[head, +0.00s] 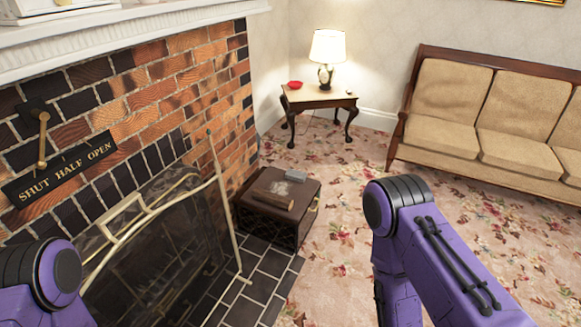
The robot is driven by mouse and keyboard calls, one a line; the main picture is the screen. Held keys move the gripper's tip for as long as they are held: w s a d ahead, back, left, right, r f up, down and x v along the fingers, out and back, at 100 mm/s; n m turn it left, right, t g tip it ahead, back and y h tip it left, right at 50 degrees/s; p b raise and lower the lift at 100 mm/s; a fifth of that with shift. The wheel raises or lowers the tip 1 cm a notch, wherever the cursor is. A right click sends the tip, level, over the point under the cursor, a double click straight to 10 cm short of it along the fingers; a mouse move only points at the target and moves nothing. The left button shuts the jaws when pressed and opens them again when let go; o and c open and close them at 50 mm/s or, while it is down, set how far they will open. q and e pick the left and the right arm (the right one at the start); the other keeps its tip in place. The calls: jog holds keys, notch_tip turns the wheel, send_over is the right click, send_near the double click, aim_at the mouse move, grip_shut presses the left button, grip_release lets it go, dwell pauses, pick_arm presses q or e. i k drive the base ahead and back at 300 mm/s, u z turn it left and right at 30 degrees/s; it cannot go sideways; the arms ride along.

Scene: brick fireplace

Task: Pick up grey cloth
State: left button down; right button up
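A dark brown box (275,214) stands on the floor at the right end of the hearth. On its top lies a brown block or book (271,198) with a greyish patch on it. A small light grey thing (296,175) lies behind it on the same top. I cannot tell whether either grey part is the grey cloth, as both are too small. Purple links of my two arms show at the lower left and lower right. Neither gripper is in view.
A brick fireplace (163,104) with a glass-and-brass screen (165,245) fills the left. Dark hearth tiles (262,287) lie before it. A side table (318,98) with a lit lamp (327,50) and red bowl (295,85) stands behind. A beige sofa (448,91) is right. Floral carpet (335,200) is open between.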

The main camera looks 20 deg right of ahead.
aim_at(299, 176)
jog(key=z, duration=1.4)
jog(key=i, duration=2.8)
jog(key=u, duration=2.25)
jog(key=i, duration=0.5)
jog(key=u, duration=0.05)
